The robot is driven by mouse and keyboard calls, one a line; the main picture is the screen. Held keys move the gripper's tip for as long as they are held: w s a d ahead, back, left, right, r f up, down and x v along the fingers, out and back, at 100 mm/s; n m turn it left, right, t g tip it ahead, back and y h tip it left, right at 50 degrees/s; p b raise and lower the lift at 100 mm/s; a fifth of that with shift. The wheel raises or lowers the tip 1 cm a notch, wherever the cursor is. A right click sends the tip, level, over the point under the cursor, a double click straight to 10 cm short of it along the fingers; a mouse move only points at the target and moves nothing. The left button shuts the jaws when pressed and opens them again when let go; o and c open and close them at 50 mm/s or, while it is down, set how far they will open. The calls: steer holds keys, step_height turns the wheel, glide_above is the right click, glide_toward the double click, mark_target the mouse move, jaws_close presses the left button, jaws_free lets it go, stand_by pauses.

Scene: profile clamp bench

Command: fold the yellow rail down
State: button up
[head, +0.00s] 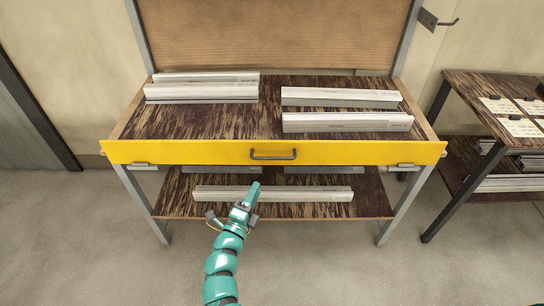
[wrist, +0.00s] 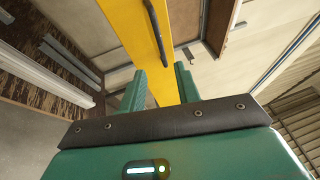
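The yellow rail (head: 190,152) stands upright along the whole front edge of the bench top. A dark bar handle (head: 273,155) is fixed at its middle. My gripper (head: 255,187) is in front of the bench, just below the handle in the head view. In the wrist view, its two teal fingers (wrist: 158,85) are spread with nothing gripped. The yellow rail (wrist: 130,30) shows beyond and between the fingertips, with the handle (wrist: 157,28) near the top. I cannot tell the exact gap to the rail.
Silver profiles (head: 340,97) lie on the bench top (head: 200,122) behind the rail. Another profile (head: 300,194) lies on the lower shelf (head: 175,205). A side table (head: 465,95) with cards stands at right. The floor in front of the bench is clear.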

mark_target(272, 158)
steer(key=p+x, duration=0.2)
steer(key=x, duration=1.1)
steer(key=shift+w+d+r, duration=0.1)
steer(key=shift+w+d, duration=0.05)
steer(key=shift+w, duration=0.2)
jaws_close()
